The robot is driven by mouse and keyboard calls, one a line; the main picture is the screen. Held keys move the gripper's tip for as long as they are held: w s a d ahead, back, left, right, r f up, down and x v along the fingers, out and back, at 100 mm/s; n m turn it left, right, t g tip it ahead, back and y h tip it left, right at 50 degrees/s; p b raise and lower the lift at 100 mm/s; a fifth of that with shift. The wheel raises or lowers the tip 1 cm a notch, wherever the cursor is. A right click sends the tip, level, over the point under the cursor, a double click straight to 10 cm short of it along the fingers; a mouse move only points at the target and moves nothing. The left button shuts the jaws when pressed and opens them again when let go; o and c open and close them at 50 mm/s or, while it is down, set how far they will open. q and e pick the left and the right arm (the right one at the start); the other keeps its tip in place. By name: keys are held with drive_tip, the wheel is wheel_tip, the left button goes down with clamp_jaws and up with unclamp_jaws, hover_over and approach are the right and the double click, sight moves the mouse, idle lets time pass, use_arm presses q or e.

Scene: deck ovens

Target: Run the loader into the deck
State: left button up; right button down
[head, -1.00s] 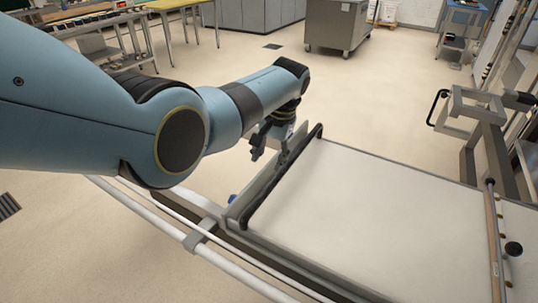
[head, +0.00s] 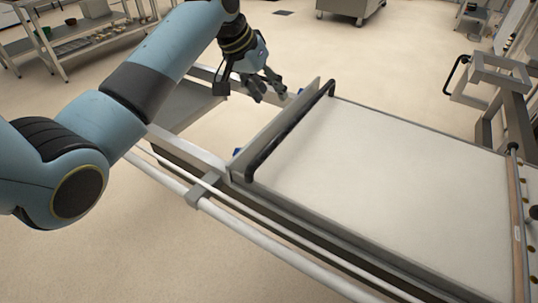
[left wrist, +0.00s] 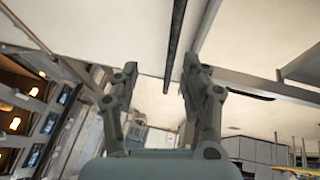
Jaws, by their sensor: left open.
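The loader (head: 400,170) is a wide flat bed with a pale belt, framed in grey metal. A black handle bar (head: 285,133) runs along its left end, beside an upright grey end plate (head: 272,122). My left gripper (head: 268,90) is open and empty, just left of the plate near the bar's far end. It does not appear to touch the bar. In the left wrist view the open fingers (left wrist: 156,85) show with a dark bar (left wrist: 175,40), likely the handle, beyond them. The oven front (left wrist: 25,115) with lit windows stands at left there. My right gripper is not in view.
White rails (head: 250,235) run along the loader's near side. A grey bracket frame (head: 490,78) stands at the far right. A rack (head: 85,40) is at the back left, and a grey cabinet (head: 350,8) at the back. Open floor lies between.

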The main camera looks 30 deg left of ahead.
sight(270, 144)
use_arm(q)
drive_tip(key=s+a+f+b, duration=0.2)
drive_tip(key=s+f, duration=0.2)
drive_tip(key=f, duration=0.2)
drive_tip(key=b+x, duration=0.1)
drive_tip(key=x, duration=0.9)
drive_tip(key=shift+s+f+b, duration=0.1)
drive_tip(key=shift+f+b, duration=0.15)
drive_tip(key=shift+b, duration=0.05)
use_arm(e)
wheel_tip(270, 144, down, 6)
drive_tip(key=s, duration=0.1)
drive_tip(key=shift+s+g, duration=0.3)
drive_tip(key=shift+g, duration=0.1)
use_arm(q)
drive_tip(key=shift+c, duration=0.4)
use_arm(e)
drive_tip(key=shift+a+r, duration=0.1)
use_arm(q)
clamp_jaws()
